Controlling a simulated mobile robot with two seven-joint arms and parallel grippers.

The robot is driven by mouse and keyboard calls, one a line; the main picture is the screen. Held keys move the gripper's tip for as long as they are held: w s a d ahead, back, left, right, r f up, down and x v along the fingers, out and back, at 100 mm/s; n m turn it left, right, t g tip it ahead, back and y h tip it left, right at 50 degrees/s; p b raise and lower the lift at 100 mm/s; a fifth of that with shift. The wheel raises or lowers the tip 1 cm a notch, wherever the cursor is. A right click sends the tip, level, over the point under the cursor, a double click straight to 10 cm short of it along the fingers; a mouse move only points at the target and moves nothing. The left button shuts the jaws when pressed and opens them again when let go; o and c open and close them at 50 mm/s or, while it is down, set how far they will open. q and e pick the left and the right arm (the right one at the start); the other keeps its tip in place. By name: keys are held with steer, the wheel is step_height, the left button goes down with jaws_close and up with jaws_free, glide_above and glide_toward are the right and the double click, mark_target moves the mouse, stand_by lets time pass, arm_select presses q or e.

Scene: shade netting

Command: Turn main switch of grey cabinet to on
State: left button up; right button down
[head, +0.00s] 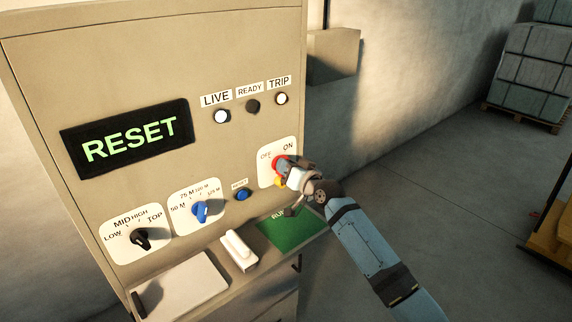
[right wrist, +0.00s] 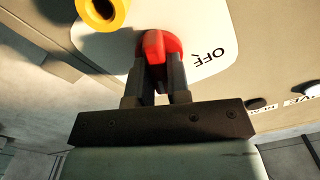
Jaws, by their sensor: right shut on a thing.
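The grey cabinet (head: 60,60) stands at the left in the head view, its panel facing me. Its main switch (head: 280,162) has a red knob on a white plate marked OFF and ON. In the right wrist view the red knob (right wrist: 153,45) sits between the fingertips of my right gripper (right wrist: 160,68), which is shut on it. A yellow part (right wrist: 103,12) shows beside the knob. In the head view my right gripper (head: 290,175) covers much of the switch, so I cannot tell which mark the knob points at. My left gripper is not in view.
A lit display (head: 125,138) reads RESET. LIVE (head: 221,116) and TRIP (head: 281,99) lamps look white; READY (head: 253,106) is dark. Black (head: 141,238) and blue (head: 200,210) selectors and a blue button (head: 242,194) lie left of the switch. A ledge below holds a white handle-like object (head: 239,250).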

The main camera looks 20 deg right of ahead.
steer(key=shift+m+p, duration=0.4)
steer(key=shift+m, duration=1.5)
steer(key=c, duration=1.1)
jaws_free()
steer(key=shift+s+d+f, duration=0.1)
steer(key=shift+b+v, duration=1.15)
steer(key=shift+v, duration=5.65)
